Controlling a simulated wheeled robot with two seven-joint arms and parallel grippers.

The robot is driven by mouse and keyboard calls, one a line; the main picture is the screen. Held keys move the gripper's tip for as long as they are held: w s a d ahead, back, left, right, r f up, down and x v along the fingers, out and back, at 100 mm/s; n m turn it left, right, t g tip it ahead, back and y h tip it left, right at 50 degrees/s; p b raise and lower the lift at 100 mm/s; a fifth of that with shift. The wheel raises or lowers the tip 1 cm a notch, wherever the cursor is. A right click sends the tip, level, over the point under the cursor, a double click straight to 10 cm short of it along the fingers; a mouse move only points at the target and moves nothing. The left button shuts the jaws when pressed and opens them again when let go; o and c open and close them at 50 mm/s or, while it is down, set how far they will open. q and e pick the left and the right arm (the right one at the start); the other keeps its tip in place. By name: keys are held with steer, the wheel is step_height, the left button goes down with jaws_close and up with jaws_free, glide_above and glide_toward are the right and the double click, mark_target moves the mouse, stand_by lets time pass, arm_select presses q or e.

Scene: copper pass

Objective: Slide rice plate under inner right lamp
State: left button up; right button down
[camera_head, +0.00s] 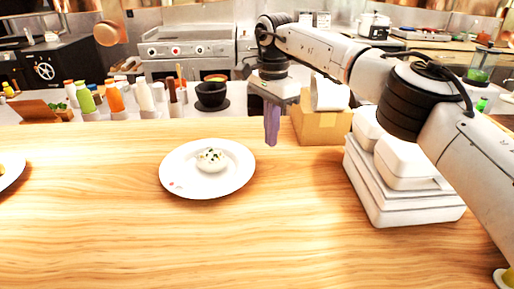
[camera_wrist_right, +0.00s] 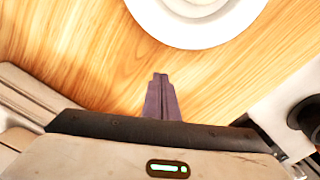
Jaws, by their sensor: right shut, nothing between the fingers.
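The rice plate (camera_head: 175,170) is a round white plate with a small white rice mound (camera_head: 211,160) flecked with green. It lies on the wooden counter (camera_head: 130,235), left of my right gripper. My right gripper (camera_head: 271,140) has purple fingers pointing down, closed together and empty, to the right of the plate and apart from it. In the right wrist view the fingers (camera_wrist_right: 160,78) are together, and part of the plate (camera_wrist_right: 185,35) shows at the top. My left gripper is not visible.
White stacked boxes (camera_head: 385,200) stand at the right beneath my right arm. A cardboard box (camera_head: 322,128) is behind the gripper. Bottles (camera_head: 115,98) and black bowls (camera_head: 211,95) line the back edge. Another plate (camera_head: 10,170) is cut off at left. The front counter is clear.

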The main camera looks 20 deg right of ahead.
mark_target(257, 160)
step_height(257, 160, down, 2)
steer(key=shift+f, duration=0.1)
steer(key=a, duration=0.1)
steer(key=a+p, duration=0.1)
steer(key=a, duration=0.1)
steer(key=shift+s, duration=0.4)
steer(key=shift+a, duration=0.3)
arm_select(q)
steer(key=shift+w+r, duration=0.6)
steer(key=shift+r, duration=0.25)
arm_select(e)
steer(key=shift+s+a+f, duration=0.1)
steer(key=shift+a, duration=0.05)
